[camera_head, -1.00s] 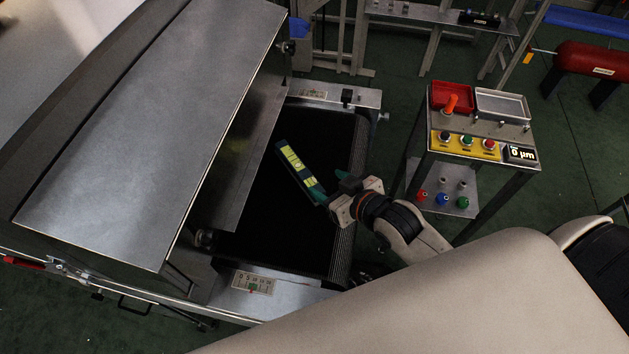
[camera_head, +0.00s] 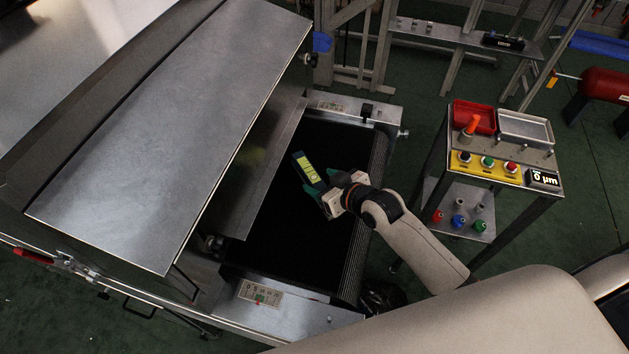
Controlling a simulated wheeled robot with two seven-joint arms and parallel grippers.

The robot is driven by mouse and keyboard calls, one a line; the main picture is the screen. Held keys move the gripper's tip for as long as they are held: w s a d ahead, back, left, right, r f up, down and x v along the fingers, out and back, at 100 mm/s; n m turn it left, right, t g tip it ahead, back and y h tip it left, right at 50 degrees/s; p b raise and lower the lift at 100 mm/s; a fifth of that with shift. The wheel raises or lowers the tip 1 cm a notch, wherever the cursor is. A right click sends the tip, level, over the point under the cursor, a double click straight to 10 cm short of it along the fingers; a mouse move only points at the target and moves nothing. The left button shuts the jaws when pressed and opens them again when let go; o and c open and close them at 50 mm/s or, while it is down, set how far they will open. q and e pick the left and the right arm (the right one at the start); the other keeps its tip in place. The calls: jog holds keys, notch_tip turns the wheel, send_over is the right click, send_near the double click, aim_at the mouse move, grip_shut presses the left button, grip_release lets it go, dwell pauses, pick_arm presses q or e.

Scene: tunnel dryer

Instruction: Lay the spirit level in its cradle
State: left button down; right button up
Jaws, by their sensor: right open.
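The spirit level (camera_head: 307,168) is a dark blue bar with bright yellow-green faces. It lies at a slant over the black belt (camera_head: 268,215) of the dryer. My right gripper (camera_head: 325,190) is at the level's near end, with its green fingers open. It hides that end, and I cannot tell whether the fingers stand around it or touch it. I cannot pick out the cradle for certain. My left gripper is not in view.
The dryer's metal hood (camera_head: 175,125) rises left of the belt. A cart (camera_head: 500,150) at right carries a red tray (camera_head: 474,117), a grey tray (camera_head: 525,129) and a yellow button panel (camera_head: 486,166). A shelf (camera_head: 460,35) stands behind, with green floor between.

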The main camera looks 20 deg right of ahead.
jog(key=shift+x, duration=1.05)
grip_shut()
jog(key=shift+r, duration=0.1)
